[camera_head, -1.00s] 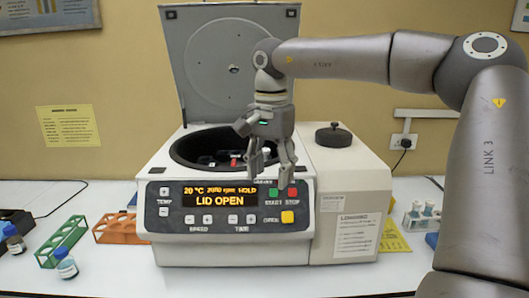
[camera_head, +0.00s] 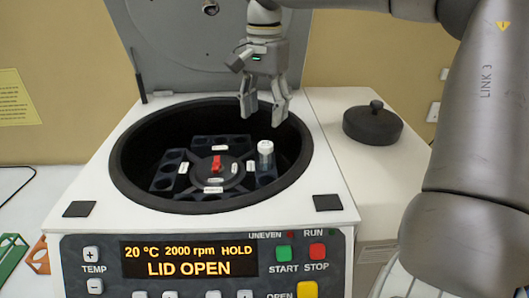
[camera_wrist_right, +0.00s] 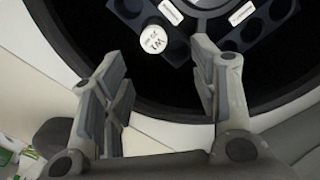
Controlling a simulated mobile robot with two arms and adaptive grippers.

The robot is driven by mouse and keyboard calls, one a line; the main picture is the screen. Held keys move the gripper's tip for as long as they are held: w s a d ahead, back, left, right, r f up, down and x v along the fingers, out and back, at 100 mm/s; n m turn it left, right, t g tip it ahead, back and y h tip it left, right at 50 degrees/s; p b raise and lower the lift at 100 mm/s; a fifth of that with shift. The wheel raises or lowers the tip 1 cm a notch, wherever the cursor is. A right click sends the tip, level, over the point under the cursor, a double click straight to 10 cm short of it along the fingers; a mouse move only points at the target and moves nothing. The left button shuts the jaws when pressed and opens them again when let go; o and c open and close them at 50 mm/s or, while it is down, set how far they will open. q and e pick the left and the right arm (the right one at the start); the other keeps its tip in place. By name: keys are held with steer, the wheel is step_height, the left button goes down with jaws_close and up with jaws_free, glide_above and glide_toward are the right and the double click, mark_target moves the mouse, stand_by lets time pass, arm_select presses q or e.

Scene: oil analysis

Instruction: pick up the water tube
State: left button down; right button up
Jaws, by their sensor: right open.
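A clear tube with a white cap (camera_head: 265,155) stands upright in the right-hand slot of the centrifuge rotor (camera_head: 214,165). In the right wrist view its round white cap (camera_wrist_right: 152,39) carries dark writing that looks like "W1". My right gripper (camera_head: 264,112) is open and empty, pointing down above the tube, with its fingertips apart from the cap. In the wrist view the open fingers (camera_wrist_right: 160,78) lie to either side and below the cap in the picture. The tube's lower part is hidden in the rotor. My left gripper is not in view.
The open centrifuge (camera_head: 90,170) has a dark bowl rim (camera_head: 125,185) around the rotor, and its lid (camera_head: 165,50) stands raised behind. The display reads LID OPEN. A black knobbed disc (camera_head: 372,124) sits to the right. Green (camera_head: 10,258) and orange (camera_head: 38,256) racks show at lower left.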

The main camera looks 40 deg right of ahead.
mark_target(266, 145)
steer(key=f, duration=0.2)
steer(key=s+f, duration=0.1)
steer(key=shift+a+f+p, duration=0.3)
steer(key=shift+a+f, duration=0.05)
steer(key=shift+w+f, duration=0.1)
steer(key=shift+f, duration=0.25)
steer(key=shift+w+d+f, duration=0.1)
steer(key=shift+d+f, duration=0.05)
steer(key=shift+f, duration=0.15)
steer(key=f, duration=0.1)
steer(key=f+p, duration=0.2)
steer(key=f, duration=0.1)
steer(key=shift+s+f, duration=0.1)
steer(key=shift+s, duration=0.15)
steer(key=shift+w+f, duration=0.1)
steer(key=shift+f, duration=0.3)
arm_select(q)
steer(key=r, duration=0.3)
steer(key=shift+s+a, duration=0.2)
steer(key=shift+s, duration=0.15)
arm_select(e)
steer(key=c, duration=1)
